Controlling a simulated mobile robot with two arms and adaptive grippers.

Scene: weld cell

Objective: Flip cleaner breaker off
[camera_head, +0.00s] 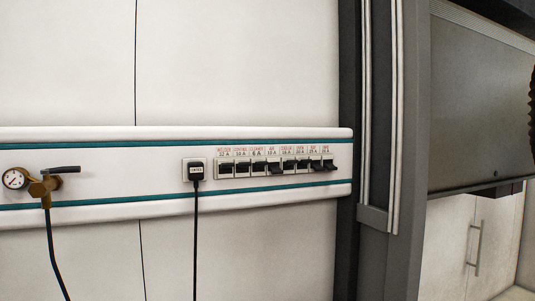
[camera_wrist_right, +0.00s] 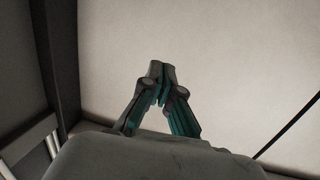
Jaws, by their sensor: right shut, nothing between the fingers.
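A row of several black breakers (camera_head: 301,165) sits in a white panel on the wall rail in the head view. Small red labels run above them. The third label from the left seems to read cleaner, and the black breaker (camera_head: 258,167) is under it. Its lever looks level with the two to its left, while the fourth lever hangs lower. Whether it is on or off I cannot tell. My right gripper (camera_wrist_right: 161,72) shows in the right wrist view, shut and empty, before a pale wall. Neither gripper is in the head view.
A black plug with a hanging cable (camera_head: 196,172) is in a socket left of the breakers. A brass valve with a gauge (camera_head: 40,185) and hose is further left. A dark post (camera_head: 372,150) stands just right of the rail. The wall around the breakers is clear.

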